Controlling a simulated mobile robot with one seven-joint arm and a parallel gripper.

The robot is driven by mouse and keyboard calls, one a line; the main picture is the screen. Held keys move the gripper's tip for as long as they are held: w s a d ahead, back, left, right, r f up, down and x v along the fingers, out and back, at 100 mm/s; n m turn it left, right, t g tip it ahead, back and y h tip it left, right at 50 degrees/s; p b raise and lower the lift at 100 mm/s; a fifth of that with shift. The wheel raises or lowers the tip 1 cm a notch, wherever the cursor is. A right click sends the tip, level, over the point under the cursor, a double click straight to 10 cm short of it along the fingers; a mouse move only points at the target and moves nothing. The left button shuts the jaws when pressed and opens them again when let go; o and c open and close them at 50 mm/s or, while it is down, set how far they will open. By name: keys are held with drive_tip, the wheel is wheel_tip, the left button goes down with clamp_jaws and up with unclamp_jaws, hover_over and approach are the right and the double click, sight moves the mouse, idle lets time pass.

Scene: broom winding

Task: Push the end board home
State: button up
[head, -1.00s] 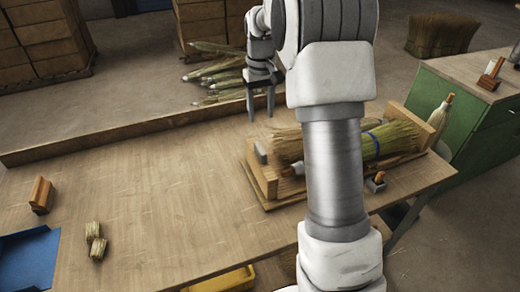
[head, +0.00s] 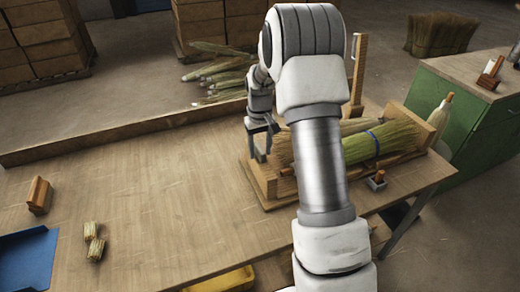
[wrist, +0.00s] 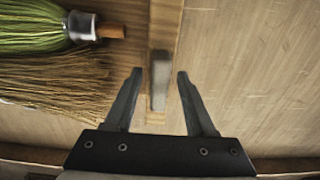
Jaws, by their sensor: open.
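The wooden end board (head: 264,184) stands at the left end of the cradle on the workbench; it also shows as an upright strip in the wrist view (wrist: 166,22). A grey lug (wrist: 159,82) sits on it. My gripper (head: 260,157) is over this board, jaws open; in the wrist view its fingers (wrist: 160,72) straddle the lug, with a gap on each side. I cannot tell whether a finger touches the board. A green broom bundle with a blue band (head: 388,142) and a tan bundle (wrist: 55,82) lie in the cradle, partly hidden by my arm in the head view.
A wooden post (head: 357,75) rises behind the cradle. A small metal block with a wooden piece (head: 377,181) is in front. The bench (head: 165,190) is clear in the middle.

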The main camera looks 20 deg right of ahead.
clamp_jaws()
idle(1.4)
